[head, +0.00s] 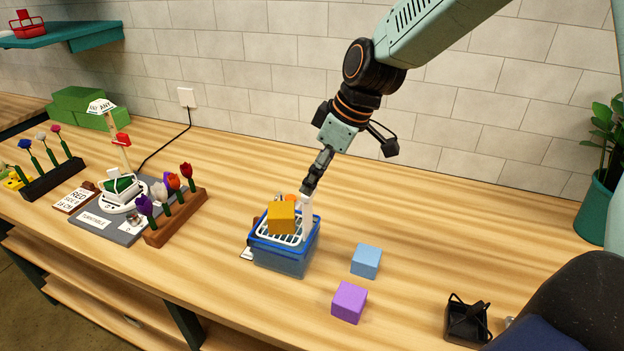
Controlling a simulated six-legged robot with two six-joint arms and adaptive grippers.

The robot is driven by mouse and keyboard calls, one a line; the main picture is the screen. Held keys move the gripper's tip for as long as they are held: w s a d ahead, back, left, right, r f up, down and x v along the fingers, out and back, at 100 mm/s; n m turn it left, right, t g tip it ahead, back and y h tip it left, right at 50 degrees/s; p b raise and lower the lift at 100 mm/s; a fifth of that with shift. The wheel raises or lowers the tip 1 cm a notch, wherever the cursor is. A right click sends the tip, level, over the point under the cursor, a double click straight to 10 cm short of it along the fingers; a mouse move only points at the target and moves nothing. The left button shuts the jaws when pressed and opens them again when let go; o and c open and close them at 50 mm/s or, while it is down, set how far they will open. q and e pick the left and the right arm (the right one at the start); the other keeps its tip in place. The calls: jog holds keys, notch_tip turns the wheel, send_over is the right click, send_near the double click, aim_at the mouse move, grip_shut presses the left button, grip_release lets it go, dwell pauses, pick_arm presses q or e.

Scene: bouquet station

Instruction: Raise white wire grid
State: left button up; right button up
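The white wire grid (268,237) lies across the top of a blue basket (284,260), about level with its rim. A yellow-orange block (281,217) sits on the grid and hides part of it. A white upright piece (307,222) rises at the grid's right side. My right gripper (308,190) comes down from the upper right, its dark fingertips at the top of this upright piece. The fingers show nearly edge-on, so I cannot tell whether they are shut on it. My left gripper is out of view.
A light blue cube (366,261) and a purple cube (349,302) stand right of the basket. A black item (467,321) is at lower right. Flower racks (175,218) and a turntable mat (117,230) are at left. The wooden table behind the basket is mostly clear.

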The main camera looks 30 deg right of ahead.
jog(key=v, duration=0.9)
jog(key=shift+d, duration=0.1)
jog(key=shift+w, duration=0.1)
